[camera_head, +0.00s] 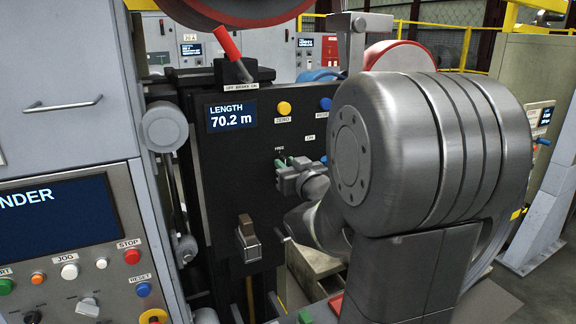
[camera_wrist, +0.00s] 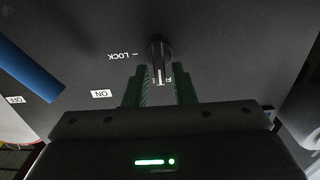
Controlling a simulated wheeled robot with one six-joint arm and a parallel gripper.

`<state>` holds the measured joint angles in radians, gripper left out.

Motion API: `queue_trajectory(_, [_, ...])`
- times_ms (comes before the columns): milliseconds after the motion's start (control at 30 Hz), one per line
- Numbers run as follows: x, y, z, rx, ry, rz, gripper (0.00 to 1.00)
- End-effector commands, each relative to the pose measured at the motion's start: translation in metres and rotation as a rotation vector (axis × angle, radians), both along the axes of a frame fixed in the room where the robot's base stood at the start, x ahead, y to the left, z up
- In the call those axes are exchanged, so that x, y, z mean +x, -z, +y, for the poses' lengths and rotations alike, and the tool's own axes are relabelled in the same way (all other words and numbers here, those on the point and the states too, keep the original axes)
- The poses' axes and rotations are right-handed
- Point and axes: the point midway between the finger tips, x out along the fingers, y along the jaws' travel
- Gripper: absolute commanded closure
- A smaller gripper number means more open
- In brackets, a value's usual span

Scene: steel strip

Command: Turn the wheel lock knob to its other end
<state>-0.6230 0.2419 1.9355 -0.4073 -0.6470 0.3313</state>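The wheel lock knob (camera_wrist: 158,50) is a small dark knob on the black panel (camera_wrist: 225,45), seen in the wrist view. Its white line points down in that view, at a partly covered label starting with F. The LOCK label (camera_wrist: 124,55) is to its left, upside down. My gripper (camera_wrist: 160,78) has two green fingers standing apart, one on each side of the knob's lower end, with gaps visible. In the head view my gripper (camera_head: 283,162) is at the panel just below the FREE label (camera_head: 279,149). There it hides the knob.
The same panel carries a LENGTH display (camera_head: 231,117) reading 70.2 m, a yellow button (camera_head: 284,108) and a blue button (camera_head: 326,104). A lever (camera_head: 247,240) sticks out low on the panel. In the wrist view a blue bar (camera_wrist: 30,72) is at the left.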

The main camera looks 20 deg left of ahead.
Motion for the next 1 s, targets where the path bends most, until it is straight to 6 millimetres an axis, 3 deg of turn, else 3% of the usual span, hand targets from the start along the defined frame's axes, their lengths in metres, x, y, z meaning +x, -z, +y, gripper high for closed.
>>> queue_trajectory(33, [-0.0001, 0.0, -0.0001, 0.0, 0.0, 0.0, 0.87])
queue_trajectory(100, [-0.0001, -0.0001, -0.0001, 0.0, 0.0, 0.0, 1.0])
queue_trajectory(567, [0.0006, 0.0001, -0.0009, 0.044, 0.0, 0.051, 1.0])
queue_trajectory(1000, [0.0039, 0.0008, -0.0036, 0.274, 0.0, 0.321, 1.0])
